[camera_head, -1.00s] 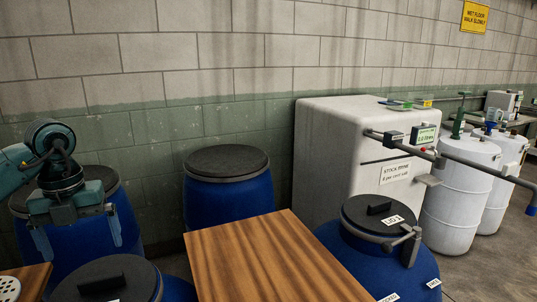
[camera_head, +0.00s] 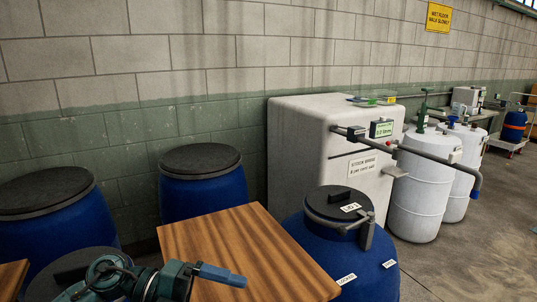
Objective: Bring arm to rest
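My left gripper (camera_head: 238,279) is low in the head view, above the near left part of the wooden table top (camera_head: 245,243). Its arm comes in from the bottom left, lying nearly level and pointing right. I see the fingers from the side as one blue-grey bar, so any gap between them is hidden. No held object shows. My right arm and gripper are out of view.
A blue drum with a black lid (camera_head: 340,250) stands right of the table. More blue drums (camera_head: 205,195) stand behind it and at left, one partly behind my arm. A white tank (camera_head: 310,140) and white barrels (camera_head: 420,195) stand farther right, beside open floor (camera_head: 490,240).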

